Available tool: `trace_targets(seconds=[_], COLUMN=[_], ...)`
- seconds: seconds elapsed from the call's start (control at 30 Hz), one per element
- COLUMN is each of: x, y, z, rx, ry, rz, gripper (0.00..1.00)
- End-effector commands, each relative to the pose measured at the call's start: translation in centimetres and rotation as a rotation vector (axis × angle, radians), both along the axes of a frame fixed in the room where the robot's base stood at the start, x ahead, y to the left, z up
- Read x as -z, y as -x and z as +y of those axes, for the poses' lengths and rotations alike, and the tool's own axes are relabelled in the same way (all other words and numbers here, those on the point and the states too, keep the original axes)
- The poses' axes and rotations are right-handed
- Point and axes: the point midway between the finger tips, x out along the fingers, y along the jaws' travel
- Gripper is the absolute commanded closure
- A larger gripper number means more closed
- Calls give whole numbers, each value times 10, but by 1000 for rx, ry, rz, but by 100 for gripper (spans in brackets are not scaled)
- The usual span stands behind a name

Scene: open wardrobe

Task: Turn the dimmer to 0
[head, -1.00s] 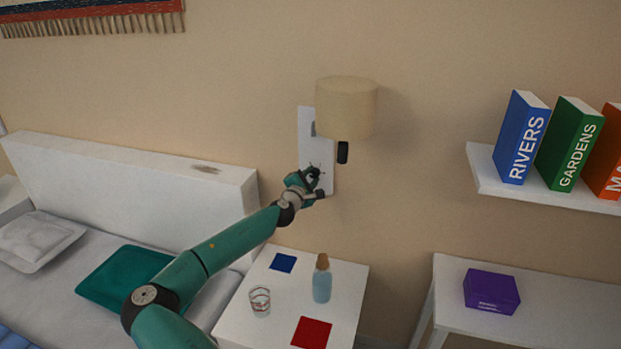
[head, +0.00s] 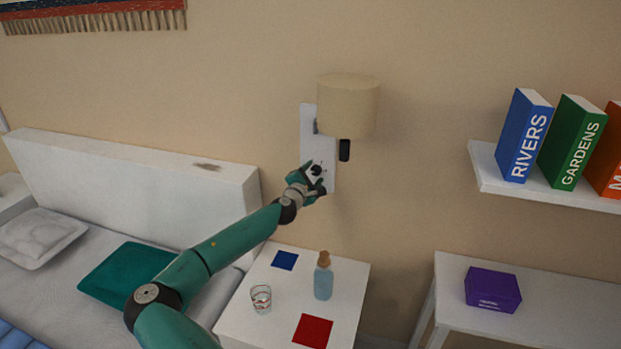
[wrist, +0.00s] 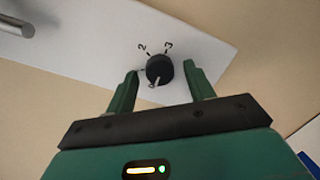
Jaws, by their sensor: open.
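The dimmer is a round black knob (wrist: 159,70) on a white wall plate (wrist: 95,40). In the wrist view the marks 2 and 3 show above it, and a light pointer mark shows on its lower side. In the head view the knob (head: 316,170) sits low on the plate (head: 308,130) under the lamp. My gripper (wrist: 162,80) is open, with one green finger on each side of the knob. Gaps seem to show between fingers and knob; contact cannot be told for sure. Any other marks below the knob are hard to read.
A beige wall lamp (head: 348,105) with a dark piece (head: 344,150) below its shade is just above my gripper. A nightstand (head: 240,318) with a bottle (head: 323,277) and a glass (head: 261,298) stands below. A bookshelf (head: 545,194) is at right.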

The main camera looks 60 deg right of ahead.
Motion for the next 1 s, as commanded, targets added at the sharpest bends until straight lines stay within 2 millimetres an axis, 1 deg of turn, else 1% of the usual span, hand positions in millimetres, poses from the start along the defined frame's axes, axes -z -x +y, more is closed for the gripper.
trace_targets(seconds=[0.07, 0.17, 0.27, 0.6, 0.7, 0.83, 1.0], x=[0, 0, 0, 0, 0, 0, 0], y=[0, -1, 0, 4, 5, 6, 7], z=[4, 15, 32, 104, 120, 133, 138], rx=[-1, -2, -2, -2, -1, -1, 1], ry=[-1, 0, 0, 0, 0, 0, 1], rz=[0, 0, 1, 1, 1, 0, 0], gripper=[47, 47, 47, 47, 47, 47, 47])
